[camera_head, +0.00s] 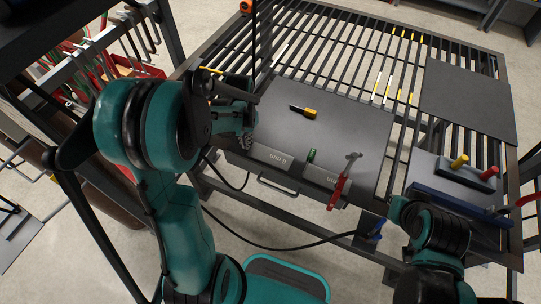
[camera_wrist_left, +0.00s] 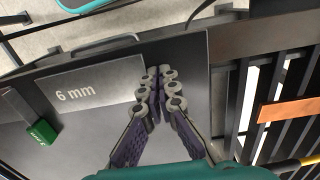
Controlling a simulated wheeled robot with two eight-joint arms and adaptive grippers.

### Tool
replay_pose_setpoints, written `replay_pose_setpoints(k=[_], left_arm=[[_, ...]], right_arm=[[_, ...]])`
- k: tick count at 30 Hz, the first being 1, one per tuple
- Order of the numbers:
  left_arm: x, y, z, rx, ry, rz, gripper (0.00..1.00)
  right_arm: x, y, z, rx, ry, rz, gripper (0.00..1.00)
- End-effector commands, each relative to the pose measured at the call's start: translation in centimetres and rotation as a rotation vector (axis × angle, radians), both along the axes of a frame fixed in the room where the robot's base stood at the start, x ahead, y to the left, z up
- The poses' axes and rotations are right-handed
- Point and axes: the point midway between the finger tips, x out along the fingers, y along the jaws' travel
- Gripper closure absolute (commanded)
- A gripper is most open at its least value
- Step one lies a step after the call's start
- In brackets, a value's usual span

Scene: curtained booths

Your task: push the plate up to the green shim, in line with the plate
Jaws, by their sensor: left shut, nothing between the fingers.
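The grey plate marked 6 mm (camera_head: 270,156) lies on the dark board, and it also shows in the left wrist view (camera_wrist_left: 95,85). The green shim (camera_head: 311,155) stands at the plate's right end, between it and a second grey plate (camera_head: 326,178). In the left wrist view the green shim (camera_wrist_left: 42,132) is left of the plate, with a narrow strip of board between them. My left gripper (camera_head: 246,143) is shut and empty at the plate's left end. Its fingertips (camera_wrist_left: 154,88) are close to that end; contact is unclear. My right gripper cannot be made out.
A red clamp (camera_head: 339,188) stands over the second plate. A yellow-and-black tool (camera_head: 303,112) lies on the board behind the plates. The board behind the plates is mostly clear.

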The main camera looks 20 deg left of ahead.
Motion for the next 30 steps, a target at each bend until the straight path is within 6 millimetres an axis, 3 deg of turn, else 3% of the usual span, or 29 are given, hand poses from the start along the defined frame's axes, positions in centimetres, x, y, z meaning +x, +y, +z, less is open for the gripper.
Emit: replay_pose_setpoints(k=[30], left_arm=[[-0.1,-1.6,0.0,-0.001,0.000,-0.001,1.00]], right_arm=[[0.0,0.0,-0.1,0.000,0.000,0.000,1.00]])
